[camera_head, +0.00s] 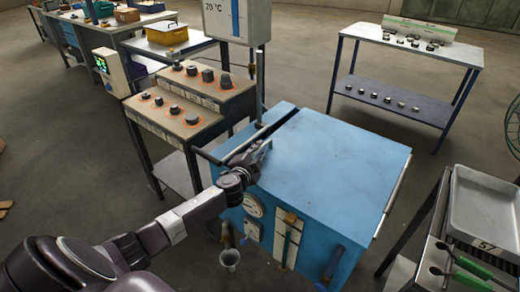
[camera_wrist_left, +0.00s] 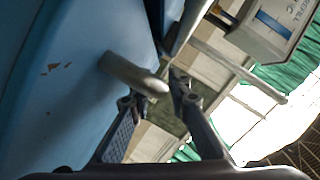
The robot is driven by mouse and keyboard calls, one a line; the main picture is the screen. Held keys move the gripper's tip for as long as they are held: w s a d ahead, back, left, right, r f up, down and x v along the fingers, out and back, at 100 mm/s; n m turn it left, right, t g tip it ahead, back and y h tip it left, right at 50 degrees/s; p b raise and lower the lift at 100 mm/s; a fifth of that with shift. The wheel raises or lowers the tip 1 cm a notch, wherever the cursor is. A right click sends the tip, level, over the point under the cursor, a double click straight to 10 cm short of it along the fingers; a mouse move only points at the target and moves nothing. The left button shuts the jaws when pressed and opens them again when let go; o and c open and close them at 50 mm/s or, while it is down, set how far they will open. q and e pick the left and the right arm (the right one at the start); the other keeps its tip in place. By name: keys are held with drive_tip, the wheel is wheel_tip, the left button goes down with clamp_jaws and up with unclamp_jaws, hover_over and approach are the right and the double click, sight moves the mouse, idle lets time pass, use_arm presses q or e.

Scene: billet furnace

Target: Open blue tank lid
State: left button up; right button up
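The blue tank (camera_head: 290,215) stands in the middle of the head view, with its flat blue lid (camera_head: 325,155) lying level on top. A grey metal bar handle (camera_head: 246,145) runs along the lid's left side. My left gripper (camera_head: 257,154) is at the lid's left edge beside this handle. In the left wrist view the fingers (camera_wrist_left: 153,90) are apart, and the end of a round metal bar (camera_wrist_left: 130,73) shows between their tips. I cannot tell whether a finger touches it. The blue surface (camera_wrist_left: 65,85) fills the wrist view's left. My right gripper is not in view.
A stepped stand with dark knobs (camera_head: 180,118) is left of the tank, below a temperature panel (camera_head: 237,18). A table with small dark pieces (camera_head: 410,50) stands behind. A grey tray (camera_head: 485,213) and green-handled tongs (camera_head: 470,266) are at right. Open floor lies between.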

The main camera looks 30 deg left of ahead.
use_arm(q)
drive_tip(key=shift+w, duration=0.3)
drive_tip(key=shift+c, duration=0.4)
clamp_jaws()
